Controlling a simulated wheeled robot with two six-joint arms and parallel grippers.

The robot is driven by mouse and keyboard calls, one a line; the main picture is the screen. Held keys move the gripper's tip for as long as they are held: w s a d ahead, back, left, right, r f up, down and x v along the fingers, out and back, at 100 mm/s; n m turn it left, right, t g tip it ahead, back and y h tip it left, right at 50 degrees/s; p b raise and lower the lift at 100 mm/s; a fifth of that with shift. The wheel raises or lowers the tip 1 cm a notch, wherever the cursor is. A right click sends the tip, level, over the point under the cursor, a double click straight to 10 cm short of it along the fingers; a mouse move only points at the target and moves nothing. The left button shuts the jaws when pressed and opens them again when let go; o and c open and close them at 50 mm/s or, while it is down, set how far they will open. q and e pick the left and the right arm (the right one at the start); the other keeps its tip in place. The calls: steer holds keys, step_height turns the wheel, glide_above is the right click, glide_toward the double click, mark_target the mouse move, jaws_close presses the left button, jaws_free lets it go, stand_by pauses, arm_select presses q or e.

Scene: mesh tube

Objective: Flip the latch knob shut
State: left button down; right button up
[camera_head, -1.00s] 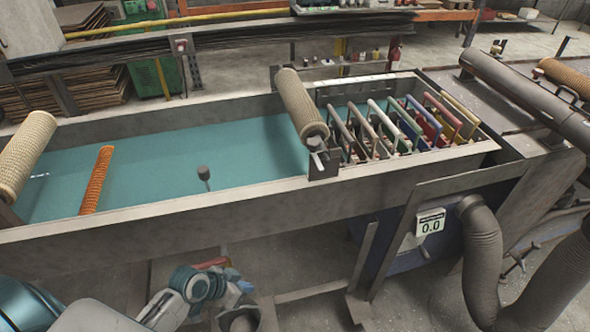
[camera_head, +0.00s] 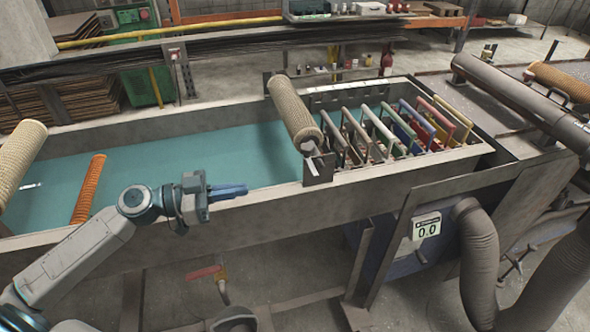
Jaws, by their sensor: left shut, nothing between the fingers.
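My left gripper (camera_head: 240,190) is shut and empty, its fingers pointing right above the trough's front wall. The dark knob on a thin stalk, seen earlier at that wall, is hidden now, apparently behind my left gripper; I cannot tell whether they touch. A beige mesh tube (camera_head: 293,108) lies across the trough. At its near end a small pale grey latch-like part (camera_head: 310,147) sits on a dark bracket (camera_head: 319,170), well to the right of my fingertips. Its exact position is too small to tell. My right gripper is out of view.
The trough (camera_head: 410,190) has a teal floor. An orange mesh tube (camera_head: 88,188) and another beige tube (camera_head: 18,160) lie at left. Coloured frames (camera_head: 440,120) stand in a rack at right. A red-handled lever (camera_head: 206,271) is below the trough.

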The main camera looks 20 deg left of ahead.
arm_select(q)
steer(key=shift+w+a+r, duration=0.4)
steer(key=shift+r, duration=0.3)
steer(key=p, duration=0.8)
glide_toward(310, 167)
steer(key=x, duration=0.5)
steer(key=shift+x, duration=0.9)
steer(key=shift+f, duration=0.1)
